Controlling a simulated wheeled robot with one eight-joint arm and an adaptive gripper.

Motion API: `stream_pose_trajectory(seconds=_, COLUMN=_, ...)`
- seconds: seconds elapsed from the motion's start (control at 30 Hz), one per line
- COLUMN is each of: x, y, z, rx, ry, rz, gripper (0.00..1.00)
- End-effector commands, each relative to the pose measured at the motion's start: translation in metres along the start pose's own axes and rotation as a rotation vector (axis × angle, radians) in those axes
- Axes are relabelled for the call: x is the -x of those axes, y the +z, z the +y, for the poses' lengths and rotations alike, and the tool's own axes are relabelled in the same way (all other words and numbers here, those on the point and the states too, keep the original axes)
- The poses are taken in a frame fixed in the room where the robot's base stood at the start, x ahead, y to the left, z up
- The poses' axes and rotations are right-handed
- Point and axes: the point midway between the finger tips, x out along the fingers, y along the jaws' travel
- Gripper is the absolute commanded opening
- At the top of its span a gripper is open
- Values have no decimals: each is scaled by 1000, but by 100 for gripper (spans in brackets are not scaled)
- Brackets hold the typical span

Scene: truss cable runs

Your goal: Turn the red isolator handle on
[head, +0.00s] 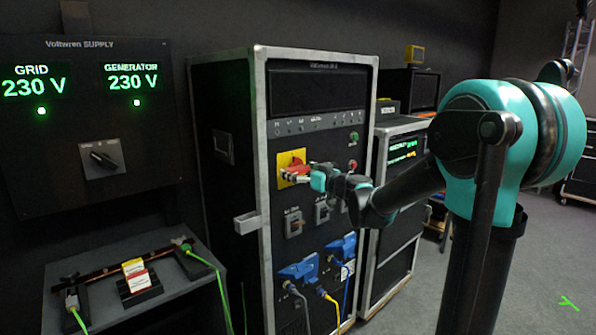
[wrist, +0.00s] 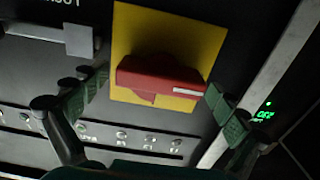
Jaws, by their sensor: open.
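The red isolator handle (wrist: 160,75) sits on a yellow plate (wrist: 205,38) on the rack front. In the wrist view it lies roughly level across the plate, with a white mark at its right end. My gripper (wrist: 155,90) is open, one finger beyond each end of the handle. The right finger is close to the marked end; I cannot tell whether it touches. In the head view my gripper (head: 304,176) is at the yellow plate (head: 284,158) and partly hides the red handle (head: 297,160).
The tall rack (head: 222,165) has rotary switches (head: 293,222) and blue plugs with cables (head: 300,270) below the handle. A supply panel (head: 75,125) at left reads 230 V for grid and generator. A low bench (head: 180,290) stands under it.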

Motion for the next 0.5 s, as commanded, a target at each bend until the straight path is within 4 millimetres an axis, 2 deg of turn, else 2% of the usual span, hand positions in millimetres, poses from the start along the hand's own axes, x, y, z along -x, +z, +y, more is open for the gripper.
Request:
stream_pose_trajectory(seconds=0.23, x=-1, y=0, z=0, rx=0, ry=0, rz=0, gripper=98)
stream_pose_trajectory(seconds=0.5, x=-1, y=0, z=0, rx=0, ry=0, rz=0, gripper=66)
